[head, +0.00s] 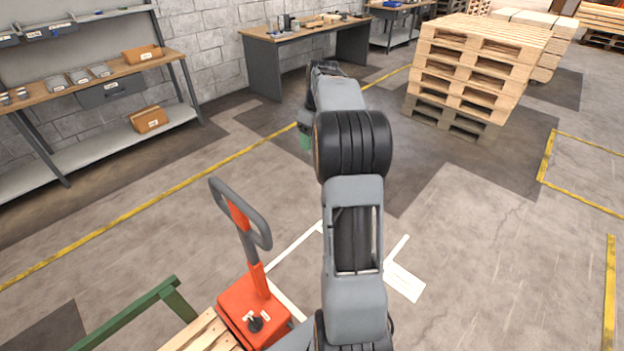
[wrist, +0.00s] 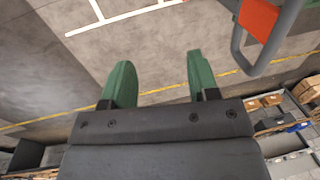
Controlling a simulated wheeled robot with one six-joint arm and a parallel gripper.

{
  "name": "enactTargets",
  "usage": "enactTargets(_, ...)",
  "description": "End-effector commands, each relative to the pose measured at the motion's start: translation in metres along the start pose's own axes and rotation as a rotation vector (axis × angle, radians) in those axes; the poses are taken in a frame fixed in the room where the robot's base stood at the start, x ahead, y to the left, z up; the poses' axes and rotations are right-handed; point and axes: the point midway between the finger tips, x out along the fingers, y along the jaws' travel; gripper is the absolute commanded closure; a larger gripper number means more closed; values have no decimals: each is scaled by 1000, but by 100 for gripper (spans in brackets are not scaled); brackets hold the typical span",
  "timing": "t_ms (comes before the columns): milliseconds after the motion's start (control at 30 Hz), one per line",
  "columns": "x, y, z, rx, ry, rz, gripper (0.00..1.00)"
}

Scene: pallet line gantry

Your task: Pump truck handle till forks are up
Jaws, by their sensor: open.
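The truck handle (head: 241,214) is a dark grey loop on an orange stem, standing upright above the orange pump body (head: 253,311) at the lower left of the head view. In the wrist view part of the handle (wrist: 238,52) shows at the upper right, beside my gripper and apart from it. My gripper (wrist: 158,85) has two green fingers spread apart with nothing between them. In the head view only a bit of green at my gripper (head: 305,138) shows behind my arm. The forks are hidden under a wooden pallet (head: 207,335) at the bottom edge.
A green rail (head: 130,318) stands left of the pallet. A shelf bench (head: 92,87) with bins and boxes lines the left wall, and a workbench (head: 300,38) stands behind. Stacked pallets (head: 475,70) stand at the back right. Floor around the handle is clear.

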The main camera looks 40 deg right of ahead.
Motion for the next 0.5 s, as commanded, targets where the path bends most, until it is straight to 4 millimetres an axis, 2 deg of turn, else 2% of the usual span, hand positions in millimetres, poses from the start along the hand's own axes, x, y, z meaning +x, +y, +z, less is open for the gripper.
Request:
enactTargets(100, 8, 14, 0, -8, -8, -18, 45)
enactTargets(267, 28, 17, 0, -13, -12, -24, 45)
enactTargets(500, 74, 16, 1, -12, -11, -24, 45)
